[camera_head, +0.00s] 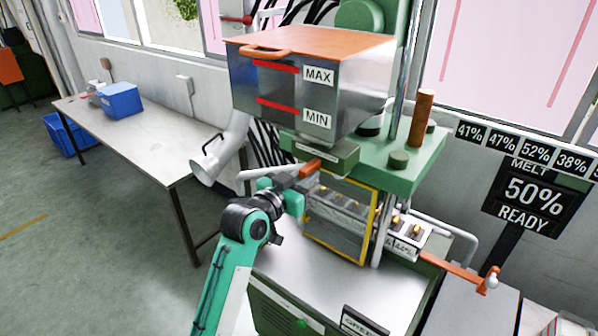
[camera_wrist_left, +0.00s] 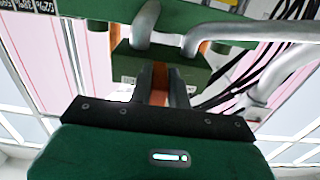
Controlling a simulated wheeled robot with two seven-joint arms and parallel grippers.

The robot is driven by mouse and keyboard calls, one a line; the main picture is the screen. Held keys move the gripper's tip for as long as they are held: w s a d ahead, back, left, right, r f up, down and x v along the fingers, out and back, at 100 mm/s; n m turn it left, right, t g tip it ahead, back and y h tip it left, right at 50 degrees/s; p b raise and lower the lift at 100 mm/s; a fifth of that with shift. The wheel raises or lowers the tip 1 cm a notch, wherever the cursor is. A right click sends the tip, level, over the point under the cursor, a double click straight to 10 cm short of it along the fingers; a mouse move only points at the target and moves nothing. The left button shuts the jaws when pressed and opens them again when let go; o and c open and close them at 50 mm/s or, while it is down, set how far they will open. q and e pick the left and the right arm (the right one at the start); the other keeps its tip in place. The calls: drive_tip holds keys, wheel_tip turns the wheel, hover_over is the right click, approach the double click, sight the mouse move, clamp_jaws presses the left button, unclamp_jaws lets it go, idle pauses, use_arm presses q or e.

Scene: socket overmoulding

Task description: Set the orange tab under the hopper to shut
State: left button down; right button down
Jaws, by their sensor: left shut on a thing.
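The hopper (camera_head: 340,95) is a grey metal box with an orange lid and MAX and MIN marks. Under it is a green block (camera_head: 335,157), which also shows in the left wrist view (camera_wrist_left: 125,66). The orange tab (camera_head: 310,168) sticks out at this block's lower left. My left gripper (camera_head: 298,182) is shut on the tab. In the left wrist view the tab (camera_wrist_left: 160,78) shows between the two dark fingers, partly hidden by them. My right gripper is in neither view.
A yellow-framed guard (camera_head: 374,222) stands just right of my left gripper. A grey chute (camera_head: 224,155) hangs to its left. A table (camera_head: 140,135) with a blue bin (camera_head: 121,100) stands at the left. A sign (camera_head: 530,195) reads MELT 50% READY.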

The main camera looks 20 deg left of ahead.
use_arm(q)
drive_tip(key=shift+d+r, duration=0.1)
drive_tip(key=shift+a, duration=0.2)
drive_tip(key=c, duration=1.5)
unclamp_jaws()
drive_tip(key=shift+w+a, duration=0.15)
drive_tip(key=shift+a, duration=0.15)
drive_tip(key=shift+c, duration=0.2)
drive_tip(key=shift+o, duration=1.1)
drive_tip(key=shift+a, duration=0.1)
drive_tip(key=shift+d, duration=0.35)
drive_tip(key=shift+s+a, duration=0.1)
drive_tip(key=shift+s, duration=0.15)
drive_tip(key=b+v, duration=0.4)
drive_tip(key=v, duration=0.9)
drive_tip(key=shift+s+b, duration=0.25)
drive_tip(key=shift+b, duration=0.15)
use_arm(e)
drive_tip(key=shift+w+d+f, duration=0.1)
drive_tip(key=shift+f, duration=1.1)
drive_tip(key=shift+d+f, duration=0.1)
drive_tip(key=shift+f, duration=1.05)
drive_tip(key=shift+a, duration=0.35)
